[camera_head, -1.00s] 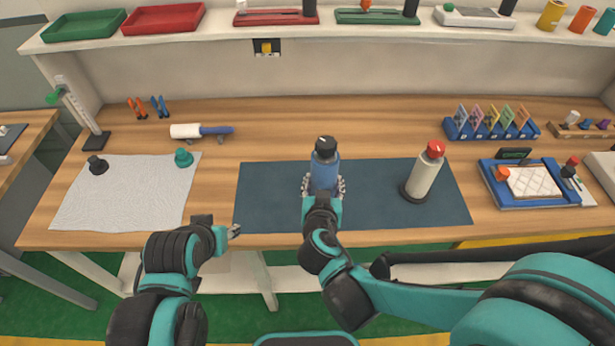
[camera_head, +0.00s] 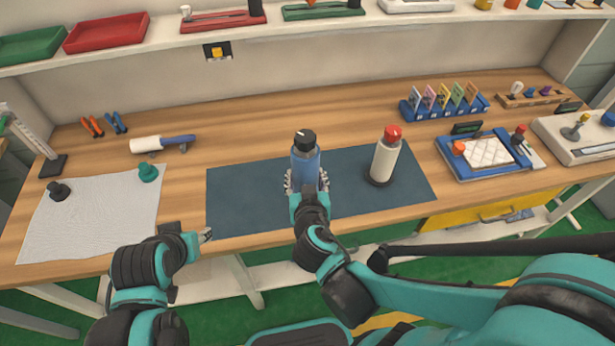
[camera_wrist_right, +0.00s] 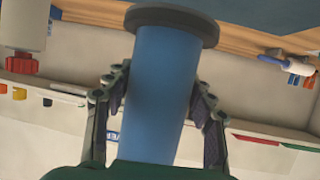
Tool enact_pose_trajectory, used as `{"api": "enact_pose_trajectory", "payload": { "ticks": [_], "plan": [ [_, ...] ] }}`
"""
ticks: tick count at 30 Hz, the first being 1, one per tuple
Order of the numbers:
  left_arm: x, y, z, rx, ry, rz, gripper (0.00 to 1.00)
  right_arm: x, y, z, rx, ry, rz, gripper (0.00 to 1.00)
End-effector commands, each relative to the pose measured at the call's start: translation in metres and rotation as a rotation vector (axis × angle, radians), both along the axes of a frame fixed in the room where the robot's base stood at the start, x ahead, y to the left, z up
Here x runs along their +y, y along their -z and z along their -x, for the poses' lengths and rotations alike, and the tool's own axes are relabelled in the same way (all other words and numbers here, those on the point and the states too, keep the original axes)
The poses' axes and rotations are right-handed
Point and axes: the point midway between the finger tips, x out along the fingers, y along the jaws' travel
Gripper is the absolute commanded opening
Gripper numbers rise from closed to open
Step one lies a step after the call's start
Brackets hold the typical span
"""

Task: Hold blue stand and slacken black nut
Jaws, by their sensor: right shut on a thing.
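The blue stand (camera_head: 305,166) is an upright blue cylinder on the dark blue mat (camera_head: 245,196). The black nut (camera_head: 304,141) sits on its top like a cap. My right gripper (camera_head: 306,186) is shut on the stand, one finger on each side. In the right wrist view the stand (camera_wrist_right: 160,85) appears inverted, its dark round flange at the top of the picture, and the right gripper's fingers (camera_wrist_right: 158,88) flank it. My left gripper (camera_head: 206,236) is near the table's front edge, left of the mat and apart from the stand. Its small fingers are too unclear to judge.
A white stand with a red top (camera_head: 385,157) stands right of the blue one. A white cloth (camera_head: 95,215) with a black piece (camera_head: 59,191) and a green piece (camera_head: 149,173) lies at left. A blue tray (camera_head: 480,170) is at right. The mat's left part is clear.

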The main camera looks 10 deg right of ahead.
Motion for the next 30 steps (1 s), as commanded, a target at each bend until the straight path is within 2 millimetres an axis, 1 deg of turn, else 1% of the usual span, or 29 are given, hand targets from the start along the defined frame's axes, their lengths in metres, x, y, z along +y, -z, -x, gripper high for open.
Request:
{"api": "enact_pose_trajectory", "payload": {
  "ticks": [30],
  "plan": [
    [0.0,0.012,0.0,0.0,0.0,0.0,0.4,0.049,0.0,-0.029,-0.002,-0.001,0.001,0.0]
  ]
}}
